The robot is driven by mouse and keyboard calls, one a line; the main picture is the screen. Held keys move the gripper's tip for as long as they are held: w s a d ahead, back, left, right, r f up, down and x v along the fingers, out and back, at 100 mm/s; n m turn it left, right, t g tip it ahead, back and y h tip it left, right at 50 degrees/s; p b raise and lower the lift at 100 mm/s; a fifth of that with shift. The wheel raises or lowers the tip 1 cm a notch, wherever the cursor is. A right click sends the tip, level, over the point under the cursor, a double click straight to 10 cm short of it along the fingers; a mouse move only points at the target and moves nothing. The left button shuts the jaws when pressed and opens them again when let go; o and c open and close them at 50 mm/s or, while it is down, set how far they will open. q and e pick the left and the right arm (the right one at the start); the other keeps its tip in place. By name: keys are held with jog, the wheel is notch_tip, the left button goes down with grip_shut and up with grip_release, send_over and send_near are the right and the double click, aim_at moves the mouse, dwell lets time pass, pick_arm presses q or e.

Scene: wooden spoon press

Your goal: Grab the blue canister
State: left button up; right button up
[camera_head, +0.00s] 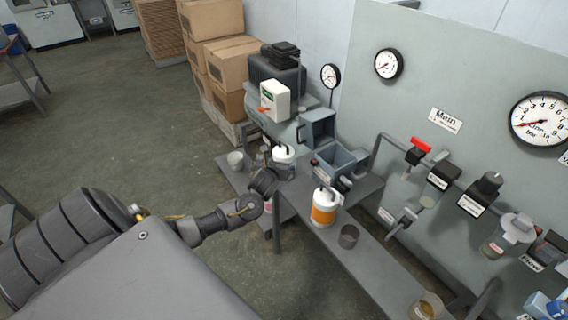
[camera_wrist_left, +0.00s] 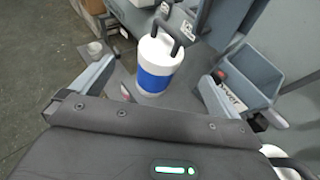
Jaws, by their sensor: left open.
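The blue canister (camera_wrist_left: 155,80) is white with a blue band and a dark handle on top. It stands upright on the grey bench (camera_head: 375,265). In the head view only its white upper part (camera_head: 284,152) shows behind my left gripper (camera_head: 270,178); the gripper hides its band. In the left wrist view my left gripper (camera_wrist_left: 155,72) is open, one finger on each side of the canister in the picture. I cannot tell whether the fingers reach around it or touch it. My right gripper is not in view.
Grey-blue bins (camera_head: 336,160) are close behind. A pale cup (camera_head: 235,159) is at the left end. A panel with gauges (camera_head: 388,64) rises behind.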

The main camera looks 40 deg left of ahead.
aim_at(283, 151)
pick_arm(q)
jog(key=x, duration=0.4)
jog(key=shift+w+a, duration=0.2)
jog(key=shift+w, duration=0.15)
jog(key=shift+p+x, duration=0.45)
jog(key=shift+x, duration=1.8)
jog(key=shift+d+f, duration=0.1)
jog(key=shift+d, duration=0.05)
jog(key=c, duration=1.9)
